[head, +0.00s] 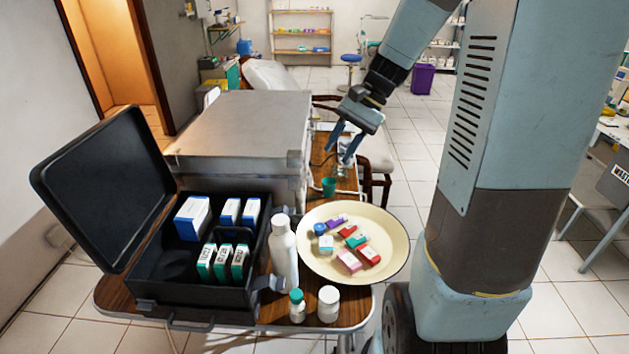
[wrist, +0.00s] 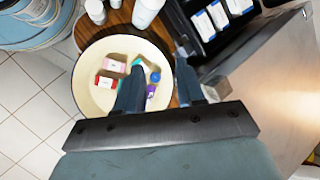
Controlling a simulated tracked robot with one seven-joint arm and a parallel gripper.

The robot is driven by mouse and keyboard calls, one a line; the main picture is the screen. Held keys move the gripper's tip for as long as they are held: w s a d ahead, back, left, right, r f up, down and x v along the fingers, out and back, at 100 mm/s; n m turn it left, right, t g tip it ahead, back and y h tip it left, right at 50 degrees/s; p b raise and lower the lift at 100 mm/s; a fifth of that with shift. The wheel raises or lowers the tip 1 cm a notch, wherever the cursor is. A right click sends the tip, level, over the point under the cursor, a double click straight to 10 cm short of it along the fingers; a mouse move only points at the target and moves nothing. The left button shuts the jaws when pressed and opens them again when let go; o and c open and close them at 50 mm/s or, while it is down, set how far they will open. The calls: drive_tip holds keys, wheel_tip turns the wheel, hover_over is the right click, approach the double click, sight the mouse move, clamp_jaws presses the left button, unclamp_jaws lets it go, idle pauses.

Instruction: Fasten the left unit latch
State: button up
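The unit is a large grey metal case (head: 240,125) with its lid down, standing behind the black case in the head view. A small dark fitting (head: 294,160), perhaps a latch, shows on its right side; I cannot tell whether it is fastened. In the wrist view the grey case (wrist: 272,92) fills the right side, with a small grey piece (wrist: 221,88) near its edge. My gripper (head: 341,153) is open and empty, pointing down just right of the case and apart from it. Its two spread fingers also show in the wrist view (wrist: 160,85).
An open black case (head: 190,295) holds several boxes. A cream round tray (head: 392,272) with small boxes, a white bottle (head: 284,250) and two small jars stand on the wooden table. A green cup (head: 328,187) stands below my gripper. A chair stands behind.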

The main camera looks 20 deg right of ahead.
drive_tip(key=w+d+f+m+y, duration=0.6)
drive_tip(key=w+f+m+y, duration=0.1)
drive_tip(key=w+f, duration=0.45)
drive_tip(key=m+t+y, duration=0.4)
drive_tip(key=m+t, duration=0.3)
approach(309, 181)
drive_tip(key=x, duration=0.7)
drive_tip(key=shift+w+f, duration=0.35)
drive_tip(key=shift+d, duration=0.1)
clamp_jaws()
